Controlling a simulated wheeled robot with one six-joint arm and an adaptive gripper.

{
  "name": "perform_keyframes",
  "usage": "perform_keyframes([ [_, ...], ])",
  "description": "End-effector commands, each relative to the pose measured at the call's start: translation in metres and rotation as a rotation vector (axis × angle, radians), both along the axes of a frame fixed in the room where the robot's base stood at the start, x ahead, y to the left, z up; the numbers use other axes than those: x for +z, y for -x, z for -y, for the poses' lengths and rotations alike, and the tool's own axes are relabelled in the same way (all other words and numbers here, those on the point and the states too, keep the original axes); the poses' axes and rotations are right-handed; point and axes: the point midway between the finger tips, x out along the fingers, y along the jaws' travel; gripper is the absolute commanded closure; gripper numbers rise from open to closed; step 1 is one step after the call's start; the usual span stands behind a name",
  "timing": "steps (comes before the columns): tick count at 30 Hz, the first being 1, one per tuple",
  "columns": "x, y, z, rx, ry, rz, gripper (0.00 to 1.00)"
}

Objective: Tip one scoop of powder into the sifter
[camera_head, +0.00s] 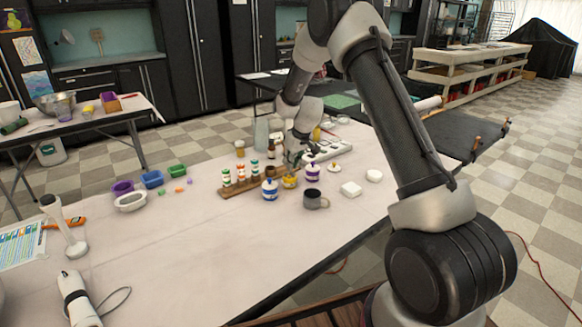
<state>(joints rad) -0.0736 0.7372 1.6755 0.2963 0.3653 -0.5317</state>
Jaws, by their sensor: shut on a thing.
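My gripper (294,156) is low over the far middle of the table, among the jars and bottles. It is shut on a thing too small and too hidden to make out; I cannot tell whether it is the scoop. Three lidded jars stand just in front of it: a blue-and-white one (269,190), a yellow one (289,181) and a purple-and-white one (312,173). I cannot tell which container holds powder. I cannot pick out the sifter for certain; a white oval dish (131,202) lies to the left, well apart from my gripper.
A wooden rack (238,187) of small bottles stands left of the jars. A grey mug (314,200) and white blocks (351,189) are to the right. Purple, blue (152,179) and green bins sit at the left. The table's (215,255) front middle is clear.

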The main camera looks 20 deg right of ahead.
Motion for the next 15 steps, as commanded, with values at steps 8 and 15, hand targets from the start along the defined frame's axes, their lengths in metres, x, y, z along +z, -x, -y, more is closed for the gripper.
perform_keyframes([
  [8,0.029,-0.001,0.0,0.0,0.0,0.003,1.0],
  [15,0.053,-0.001,0.0,0.001,0.001,0.002,1.0],
])
